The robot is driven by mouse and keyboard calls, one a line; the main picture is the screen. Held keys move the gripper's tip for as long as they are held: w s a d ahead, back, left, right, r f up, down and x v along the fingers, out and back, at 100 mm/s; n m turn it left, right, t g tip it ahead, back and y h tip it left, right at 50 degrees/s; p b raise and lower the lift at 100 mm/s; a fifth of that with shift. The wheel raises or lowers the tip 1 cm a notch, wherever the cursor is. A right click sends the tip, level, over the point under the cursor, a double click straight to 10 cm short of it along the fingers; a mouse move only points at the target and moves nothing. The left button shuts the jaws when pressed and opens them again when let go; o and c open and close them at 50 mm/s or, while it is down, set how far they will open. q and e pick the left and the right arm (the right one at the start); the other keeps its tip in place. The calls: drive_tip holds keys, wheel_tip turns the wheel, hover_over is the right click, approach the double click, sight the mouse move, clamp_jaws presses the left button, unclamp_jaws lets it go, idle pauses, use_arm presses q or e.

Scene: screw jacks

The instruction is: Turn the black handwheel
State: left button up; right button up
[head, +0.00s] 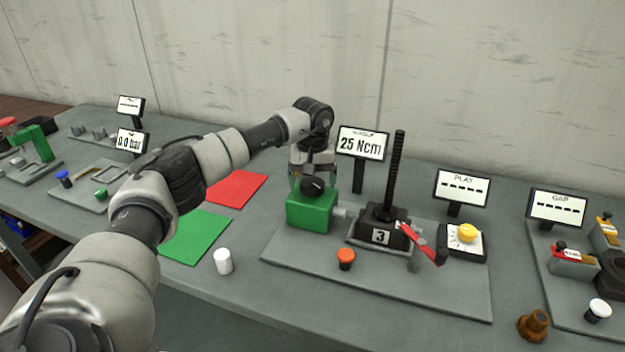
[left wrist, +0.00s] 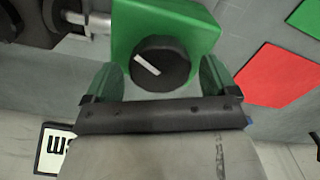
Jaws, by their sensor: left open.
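The black handwheel (head: 316,187) sits on the green box (head: 308,214). In the left wrist view the handwheel (left wrist: 162,66) shows as a round black knob with a white mark, on the face of the green box (left wrist: 190,14). My left gripper (head: 312,178) is directly over the box. In the left wrist view its open fingers (left wrist: 158,72) stand to either side of the handwheel, with gaps visible. A shaft (head: 344,212) joins the box to the black jack (head: 367,229) marked 3, which has a tall threaded spindle (head: 395,170). My right gripper is not in view.
A red lever (head: 424,243), an orange button (head: 346,257) and a yellow knob (head: 467,232) are nearby. A white cylinder (head: 223,261) stands left. Green (head: 194,238) and red (head: 237,188) mats lie flat.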

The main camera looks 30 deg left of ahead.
sight(312, 181)
use_arm(q)
wheel_tip(312, 181, up, 11)
drive_tip(key=b, duration=0.1)
idle(0.3)
drive_tip(key=shift+f, duration=0.15)
idle(0.4)
